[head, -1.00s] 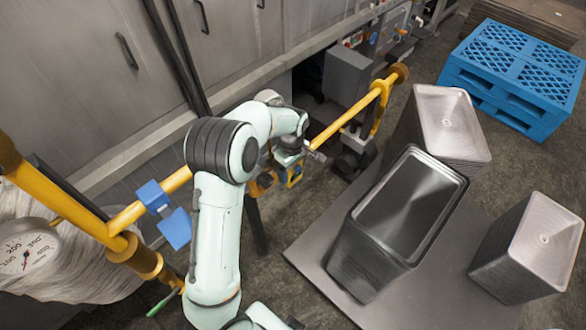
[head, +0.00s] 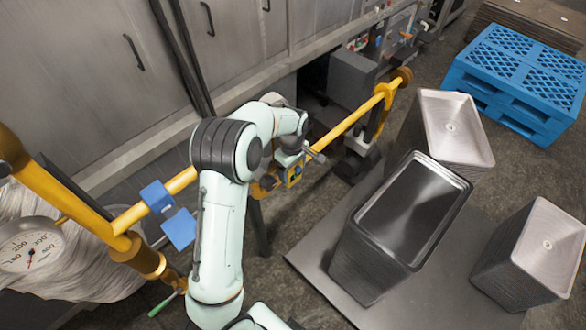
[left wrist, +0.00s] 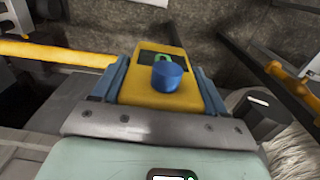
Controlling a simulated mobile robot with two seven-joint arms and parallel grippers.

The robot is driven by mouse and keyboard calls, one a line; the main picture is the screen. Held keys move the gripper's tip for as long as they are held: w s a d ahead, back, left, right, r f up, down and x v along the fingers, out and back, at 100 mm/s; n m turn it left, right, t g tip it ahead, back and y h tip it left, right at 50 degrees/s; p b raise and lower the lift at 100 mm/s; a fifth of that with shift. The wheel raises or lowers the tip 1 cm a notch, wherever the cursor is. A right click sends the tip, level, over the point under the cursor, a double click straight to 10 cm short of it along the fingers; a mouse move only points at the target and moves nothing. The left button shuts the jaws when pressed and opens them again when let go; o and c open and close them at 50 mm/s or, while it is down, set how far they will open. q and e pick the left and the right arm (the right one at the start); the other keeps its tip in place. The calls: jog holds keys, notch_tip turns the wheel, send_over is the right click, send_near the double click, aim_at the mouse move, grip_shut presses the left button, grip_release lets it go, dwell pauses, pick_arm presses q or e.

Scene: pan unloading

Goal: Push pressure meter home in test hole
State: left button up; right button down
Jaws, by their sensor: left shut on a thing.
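The pressure meter is a yellow box with a dark display and a blue knob (left wrist: 169,75). My left gripper (left wrist: 158,88) is shut on it, with a blue-grey finger along each side. In the head view my left gripper (head: 291,168) is beside the long yellow bar, and the meter (head: 294,176) shows small, partly hidden by the gripper. I cannot make out the test hole in either view, nor whether the meter touches anything beyond the gripper. My right gripper is not in view.
The yellow bar (head: 345,122) crosses the work area, with a blue bracket (head: 157,196) on it. A round dial gauge (head: 30,250) is at the left. Stacked metal pans (head: 412,215) stand on a grey plate (head: 318,262). A blue pallet (head: 515,78) lies at the back right.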

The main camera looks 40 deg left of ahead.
pick_arm(q)
jog(key=shift+a, duration=0.25)
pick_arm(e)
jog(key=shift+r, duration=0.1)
pick_arm(q)
jog(key=o, duration=1.1)
notch_tip(320, 180, up, 14)
jog(key=shift+f+p, duration=0.25)
jog(key=shift+p, duration=0.3)
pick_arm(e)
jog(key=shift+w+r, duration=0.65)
pick_arm(q)
jog(key=shift+d+f, duration=0.1)
